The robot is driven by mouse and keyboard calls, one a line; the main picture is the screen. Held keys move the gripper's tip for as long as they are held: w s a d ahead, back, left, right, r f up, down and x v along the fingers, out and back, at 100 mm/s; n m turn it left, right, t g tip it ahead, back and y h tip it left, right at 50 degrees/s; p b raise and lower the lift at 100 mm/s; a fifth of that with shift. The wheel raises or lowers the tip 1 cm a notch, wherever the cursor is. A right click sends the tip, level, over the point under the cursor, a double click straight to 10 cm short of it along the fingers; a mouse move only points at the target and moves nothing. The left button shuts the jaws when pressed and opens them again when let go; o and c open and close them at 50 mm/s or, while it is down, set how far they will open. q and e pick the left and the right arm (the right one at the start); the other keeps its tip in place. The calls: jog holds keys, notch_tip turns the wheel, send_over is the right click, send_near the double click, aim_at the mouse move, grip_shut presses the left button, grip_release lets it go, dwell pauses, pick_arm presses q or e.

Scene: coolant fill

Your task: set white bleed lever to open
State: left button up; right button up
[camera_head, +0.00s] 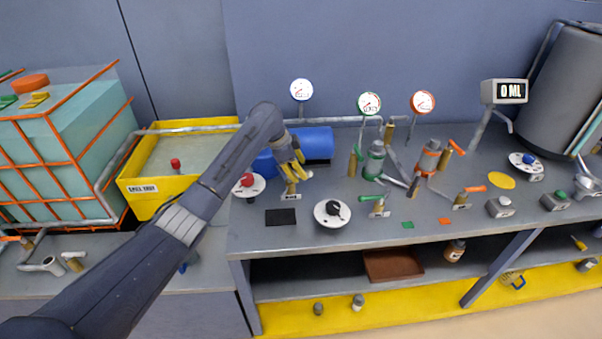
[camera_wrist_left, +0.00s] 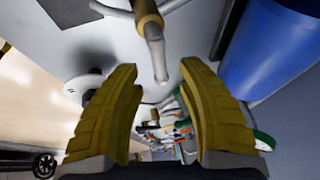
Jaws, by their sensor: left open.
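A brass valve (camera_head: 291,188) stands near the back left of the bench, beside the blue cylinder. A short pale lever (camera_head: 307,174) shows at its top, partly hidden by the gripper. My left gripper (camera_head: 297,164) reaches down over this valve with its yellow fingers spread. In the left wrist view, the fingers of my left gripper (camera_wrist_left: 160,70) are open, with a pale grey-white lever (camera_wrist_left: 155,55) and its brass post (camera_wrist_left: 148,10) beyond and between them. I see no contact. The lever's exact angle is hard to tell. My right gripper is out of view.
A red-knobbed white disc (camera_head: 249,185) and a black-knobbed disc (camera_head: 332,213) stand close by. The blue cylinder (camera_head: 317,144) is just behind the gripper. Green (camera_head: 375,160) and orange (camera_head: 429,156) fittings with levers crowd the bench to the right. A yellow bin (camera_head: 150,202) stands left.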

pick_arm(q)
jog(key=shift+x, duration=1.15)
grip_shut()
